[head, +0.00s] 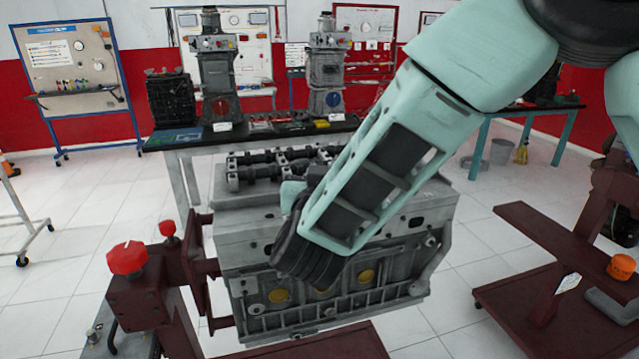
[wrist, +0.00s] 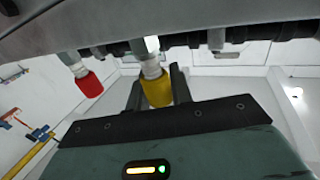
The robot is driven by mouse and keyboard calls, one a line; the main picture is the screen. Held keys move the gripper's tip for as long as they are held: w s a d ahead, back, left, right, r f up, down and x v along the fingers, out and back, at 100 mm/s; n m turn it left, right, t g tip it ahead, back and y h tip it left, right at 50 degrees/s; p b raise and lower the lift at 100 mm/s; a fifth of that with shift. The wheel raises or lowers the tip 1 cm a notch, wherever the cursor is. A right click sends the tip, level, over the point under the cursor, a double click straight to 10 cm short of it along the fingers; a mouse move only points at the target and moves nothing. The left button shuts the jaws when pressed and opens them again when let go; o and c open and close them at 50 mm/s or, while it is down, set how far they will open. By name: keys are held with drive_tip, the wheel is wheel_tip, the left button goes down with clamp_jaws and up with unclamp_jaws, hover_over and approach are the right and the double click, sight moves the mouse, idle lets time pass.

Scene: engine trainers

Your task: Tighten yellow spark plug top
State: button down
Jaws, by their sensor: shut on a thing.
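A maroon stand with a red knob (head: 127,258) is at the engine's left. Another maroon stand (head: 545,265) is at the right. A table with engine parts (head: 262,136) stands behind.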

drive_tip(key=shift+d+m+g+h, duration=0.15)
drive_tip(key=shift+m+g+h, duration=0.25)
drive_tip(key=shift+m+h, duration=0.9)
drive_tip(key=shift+d+m+g+h, duration=0.15)
drive_tip(key=shift+m+g+h, duration=0.45)
drive_tip(key=shift+h, duration=1.1)
drive_tip(key=shift+m, duration=0.3)
drive_tip(key=c, duration=1.2)
unclamp_jaws()
drive_tip(key=shift+c, duration=0.2)
drive_tip(key=shift+s+a+b, duration=0.2)
drive_tip(key=shift+s+b, duration=0.2)
drive_tip(key=shift+s, duration=0.05)
drive_tip(key=b+v, duration=0.3)
drive_tip(key=v, duration=1.3)
drive_tip(key=shift+s+a+f+b, duration=0.15)
drive_tip(key=shift+s+f+b, duration=0.05)
drive_tip(key=shift+b, duration=0.1)
